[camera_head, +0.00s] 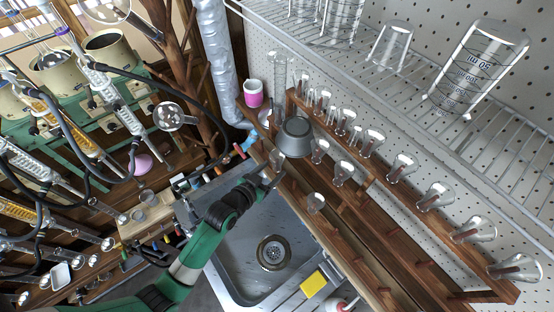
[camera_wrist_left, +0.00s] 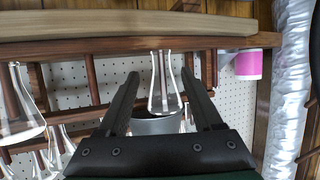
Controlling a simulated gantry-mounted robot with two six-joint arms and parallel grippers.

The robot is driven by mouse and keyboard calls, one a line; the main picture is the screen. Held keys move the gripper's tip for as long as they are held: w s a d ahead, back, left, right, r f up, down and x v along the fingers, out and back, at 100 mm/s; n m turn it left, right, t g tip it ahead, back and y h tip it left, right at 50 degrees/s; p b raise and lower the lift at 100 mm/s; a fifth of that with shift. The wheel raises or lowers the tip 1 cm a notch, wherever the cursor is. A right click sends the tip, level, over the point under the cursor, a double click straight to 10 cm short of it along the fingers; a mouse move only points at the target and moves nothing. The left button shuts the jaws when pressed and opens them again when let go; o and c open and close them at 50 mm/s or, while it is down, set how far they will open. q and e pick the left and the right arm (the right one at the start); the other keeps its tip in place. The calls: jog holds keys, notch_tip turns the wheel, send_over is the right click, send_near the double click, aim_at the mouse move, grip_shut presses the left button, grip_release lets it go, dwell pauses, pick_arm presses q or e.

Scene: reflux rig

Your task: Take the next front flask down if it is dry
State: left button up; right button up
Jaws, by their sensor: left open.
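My left gripper (camera_head: 272,178) is open at the left end of the wooden peg rack (camera_head: 430,235), above the sink's back edge. In the left wrist view a clear conical flask (camera_wrist_left: 165,88) shows between the two open fingers (camera_wrist_left: 165,95), which do not visibly close on it. Several flasks (camera_head: 402,166) hang along the back row. I cannot tell whether drops cling to the glass. My right gripper is not in view.
A grey pot (camera_head: 295,138) stands just behind the gripper. A pink-and-white cup (camera_head: 253,93) and a silver duct (camera_head: 215,60) are beyond it. The sink (camera_head: 240,265) with a yellow sponge (camera_head: 314,284) lies below. A wire shelf (camera_head: 480,135) overhangs the right.

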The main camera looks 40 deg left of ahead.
aim_at(275, 167)
pick_arm(q)
jog(key=x, duration=0.4)
jog(key=shift+w+a+f+b, duration=0.15)
jog(key=shift+w+f+b, duration=0.05)
jog(key=shift+b, duration=0.1)
grip_shut()
